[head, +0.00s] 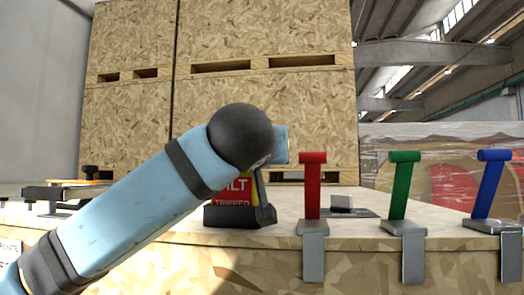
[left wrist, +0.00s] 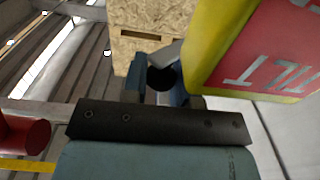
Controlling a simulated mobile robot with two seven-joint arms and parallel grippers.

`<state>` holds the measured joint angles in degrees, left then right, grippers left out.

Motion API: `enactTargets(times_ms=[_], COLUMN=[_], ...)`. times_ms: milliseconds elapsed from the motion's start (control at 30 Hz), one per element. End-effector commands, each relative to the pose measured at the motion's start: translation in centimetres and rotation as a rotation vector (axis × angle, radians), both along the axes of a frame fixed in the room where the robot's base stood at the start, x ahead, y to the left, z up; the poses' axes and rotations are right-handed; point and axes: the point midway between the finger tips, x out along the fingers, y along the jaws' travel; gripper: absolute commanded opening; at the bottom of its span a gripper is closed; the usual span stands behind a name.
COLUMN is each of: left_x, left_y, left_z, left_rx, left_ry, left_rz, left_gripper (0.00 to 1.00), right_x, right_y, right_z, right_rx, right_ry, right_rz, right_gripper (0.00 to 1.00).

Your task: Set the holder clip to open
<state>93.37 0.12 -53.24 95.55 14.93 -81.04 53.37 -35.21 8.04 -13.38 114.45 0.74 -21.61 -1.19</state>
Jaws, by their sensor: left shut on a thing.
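The holder clip is not clearly identifiable. A dark grey upright piece (head: 264,200) stands beside a red and yellow box (head: 232,207) marked "TILT" and "TRIPPED" in the head view, and may be part of it. My left arm crosses in front and hides the box's upper part. In the left wrist view my left gripper (left wrist: 161,76) is closed around a small dark rounded part (left wrist: 162,79), close beside the box (left wrist: 265,50). Its fingers are mostly hidden in the head view. My right gripper is not in view.
Red (head: 311,185), green (head: 401,185) and blue (head: 490,185) levers stand on grey clamps along the table's front edge. A small grey block (head: 341,202) lies behind them. A dark fixture (head: 60,195) is at the left. Tall chipboard crates (head: 265,35) stand behind.

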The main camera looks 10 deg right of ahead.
Motion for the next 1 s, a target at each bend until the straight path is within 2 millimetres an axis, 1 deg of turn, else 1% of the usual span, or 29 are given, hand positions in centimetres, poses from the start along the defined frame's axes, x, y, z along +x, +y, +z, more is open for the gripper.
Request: enactTargets(times_ms=[33,67,100,133,400,467,533,667,900,1000], left_x=[0.0,0.0,0.0,0.0,-0.1,-0.3,-1.0,-3.1,-8.4,-10.2], left_y=[0.0,0.0,0.0,0.0,0.0,0.1,0.3,1.1,3.0,3.7], left_z=[0.0,0.0,0.0,0.0,0.0,-0.1,-0.1,-0.3,-0.3,-0.2], left_rx=[0.0,0.0,0.0,0.0,0.0,-0.001,-0.003,-0.002,-0.002,-0.001], left_ry=[0.001,0.001,0.001,0.001,0.0,0.0,-0.001,-0.002,-0.002,-0.002], left_rz=[0.0,0.0,0.0,0.0,-0.001,-0.001,-0.003,-0.004,-0.005,-0.004], left_gripper=[0.29,0.36,0.45,0.49,0.49,0.49,0.49,0.49,0.49,0.49], right_x=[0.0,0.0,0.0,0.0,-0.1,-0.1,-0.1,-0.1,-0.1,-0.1], right_y=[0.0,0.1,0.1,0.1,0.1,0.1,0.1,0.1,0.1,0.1], right_z=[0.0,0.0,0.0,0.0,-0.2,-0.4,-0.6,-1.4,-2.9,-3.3], right_rx=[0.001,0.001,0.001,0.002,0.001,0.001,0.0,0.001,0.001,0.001], right_ry=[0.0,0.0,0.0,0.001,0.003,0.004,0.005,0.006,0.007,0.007], right_rz=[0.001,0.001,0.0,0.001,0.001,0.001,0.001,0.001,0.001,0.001], right_gripper=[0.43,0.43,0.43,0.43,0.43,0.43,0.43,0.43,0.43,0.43])
